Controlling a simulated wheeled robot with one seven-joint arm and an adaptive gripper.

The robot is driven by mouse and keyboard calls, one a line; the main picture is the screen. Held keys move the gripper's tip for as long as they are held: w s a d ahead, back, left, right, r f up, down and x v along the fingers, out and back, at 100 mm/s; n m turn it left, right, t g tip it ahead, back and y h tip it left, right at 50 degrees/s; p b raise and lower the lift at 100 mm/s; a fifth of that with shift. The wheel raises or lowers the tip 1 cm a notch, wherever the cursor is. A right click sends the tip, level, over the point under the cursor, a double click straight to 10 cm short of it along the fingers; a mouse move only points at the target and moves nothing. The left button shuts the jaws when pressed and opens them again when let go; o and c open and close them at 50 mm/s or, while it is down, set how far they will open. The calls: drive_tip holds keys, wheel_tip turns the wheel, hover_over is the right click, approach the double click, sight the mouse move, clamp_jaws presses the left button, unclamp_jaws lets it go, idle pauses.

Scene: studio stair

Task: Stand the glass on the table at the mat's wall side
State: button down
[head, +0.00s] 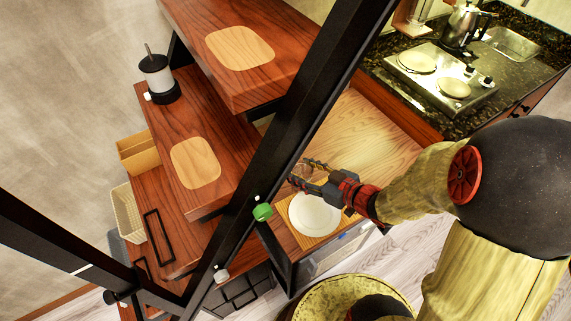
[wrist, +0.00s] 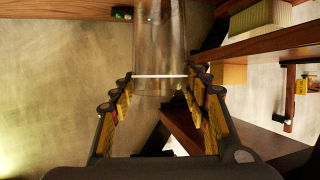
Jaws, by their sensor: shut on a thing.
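My gripper (head: 301,177) is shut on a clear glass. In the wrist view the glass (wrist: 160,40) stands out between the two fingers (wrist: 160,92), with a pale line across it at fingertip level. In the head view the glass is small and hard to make out at the fingertips. A yellowish mat (head: 308,241) lies on the wooden table (head: 376,130) with a white plate (head: 314,214) on it. The gripper is above the table near the plate's upper edge in the picture. I see no contact between glass and table.
A black stair beam (head: 300,125) crosses the head view close to my gripper, with a green thing (head: 262,212) beside it. Wooden stair treads (head: 225,150) lie to the left. The table is bare above the plate.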

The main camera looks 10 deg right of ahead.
drive_tip(key=w+d+f+b, duration=0.2)
drive_tip(key=w+f+b, duration=0.6)
drive_tip(key=w+f, duration=0.4)
drive_tip(key=shift+w+d+f+b, duration=0.3)
drive_tip(key=shift+w+f, duration=0.1)
drive_tip(key=shift+w, duration=0.45)
drive_tip(key=shift+a+f, duration=0.1)
drive_tip(key=shift+f, duration=0.15)
drive_tip(key=c, duration=1)
unclamp_jaws()
drive_tip(key=shift+o, duration=0.4)
